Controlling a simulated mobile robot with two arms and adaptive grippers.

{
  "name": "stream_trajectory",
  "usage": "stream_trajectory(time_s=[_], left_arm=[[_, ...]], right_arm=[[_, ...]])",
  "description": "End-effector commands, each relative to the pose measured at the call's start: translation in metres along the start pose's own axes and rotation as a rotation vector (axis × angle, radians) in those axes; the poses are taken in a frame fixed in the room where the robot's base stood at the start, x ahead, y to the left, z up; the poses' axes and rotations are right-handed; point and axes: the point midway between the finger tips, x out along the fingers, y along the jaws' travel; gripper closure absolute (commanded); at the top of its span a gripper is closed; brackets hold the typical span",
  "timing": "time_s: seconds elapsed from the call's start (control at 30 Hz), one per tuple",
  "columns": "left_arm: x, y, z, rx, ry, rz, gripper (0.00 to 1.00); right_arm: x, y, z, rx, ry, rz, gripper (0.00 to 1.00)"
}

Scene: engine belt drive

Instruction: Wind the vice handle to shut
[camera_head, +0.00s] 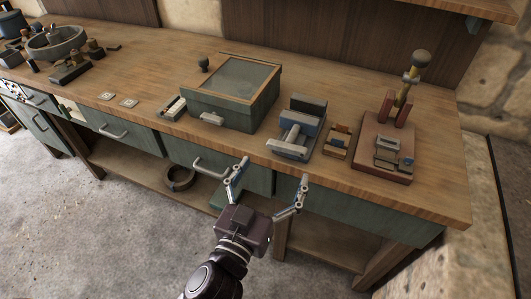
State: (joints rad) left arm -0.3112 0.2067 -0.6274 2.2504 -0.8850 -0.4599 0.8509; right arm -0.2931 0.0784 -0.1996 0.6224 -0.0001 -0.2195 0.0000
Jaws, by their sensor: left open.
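The vice (298,129) stands near the front edge of the wooden workbench, right of the glass-topped box. It has a grey base, a dark upright block at the back and a blue block. A pale grey bar that looks like the vice handle (290,137) sits at its front, towards me. I cannot tell how wide the jaw gap is. My left gripper (273,171) is open and empty, its two fingers spread, in front of the bench edge and below the vice. It is apart from the handle. My right gripper is not in view.
The workbench (180,86) has drawers with handles below. A glass-topped green box (224,108) stands left of the vice. A small wooden block (337,141) and a reddish base (371,160) with a lever stand right. A ring (178,179) lies on the lower shelf.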

Motion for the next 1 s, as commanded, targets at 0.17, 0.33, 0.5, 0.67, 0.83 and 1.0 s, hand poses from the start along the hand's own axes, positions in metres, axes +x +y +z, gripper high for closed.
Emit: stream_trajectory(time_s=[0.17,0.33,0.5,0.67,0.83,1.0], left_arm=[[0.01,0.004,-0.004,-0.032,0.005,0.012,0.1],[0.032,0.004,-0.005,-0.028,0.005,0.01,0.1],[0.055,0.004,-0.004,-0.027,0.005,0.01,0.1],[0.071,0.004,-0.002,-0.027,0.003,0.009,0.1],[0.079,0.004,-0.002,-0.028,0.002,0.009,0.1],[0.079,0.004,-0.001,-0.028,0.001,0.009,0.1]], right_arm=[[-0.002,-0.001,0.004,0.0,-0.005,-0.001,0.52],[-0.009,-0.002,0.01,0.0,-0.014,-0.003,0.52],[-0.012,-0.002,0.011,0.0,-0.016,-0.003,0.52],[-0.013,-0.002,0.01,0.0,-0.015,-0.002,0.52],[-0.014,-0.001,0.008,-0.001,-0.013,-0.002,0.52],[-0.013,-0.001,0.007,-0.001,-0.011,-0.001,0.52]])
